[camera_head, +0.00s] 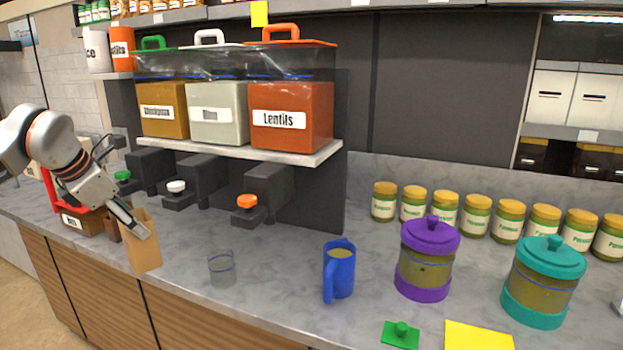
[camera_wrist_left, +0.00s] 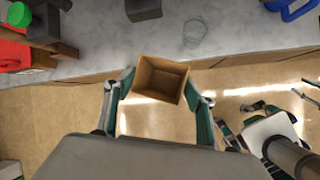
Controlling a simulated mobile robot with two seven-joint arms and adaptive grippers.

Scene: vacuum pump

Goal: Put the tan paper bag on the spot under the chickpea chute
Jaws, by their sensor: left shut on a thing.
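My left gripper (camera_head: 137,226) is shut on the tan paper bag (camera_head: 142,248), with a finger on either side of it. The bag is upright, open at the top and empty in the left wrist view (camera_wrist_left: 160,79). There it appears over the floor, just off the counter's front edge. The chickpea chute seems to be the dark one with the green knob (camera_head: 123,176), below the green-handled bin (camera_head: 165,108); its label is hard to read. The spot under it is partly hidden by my arm. What seems to be my right gripper shows small in the left wrist view, its fingers unclear.
A red and brown container (camera_head: 75,212) and a small brown block (camera_head: 113,228) stand near the bag. A clear glass (camera_head: 222,269) and a blue pitcher (camera_head: 340,271) stand to its right. Two more chutes, with white (camera_head: 177,186) and orange (camera_head: 247,201) knobs, overhang the counter.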

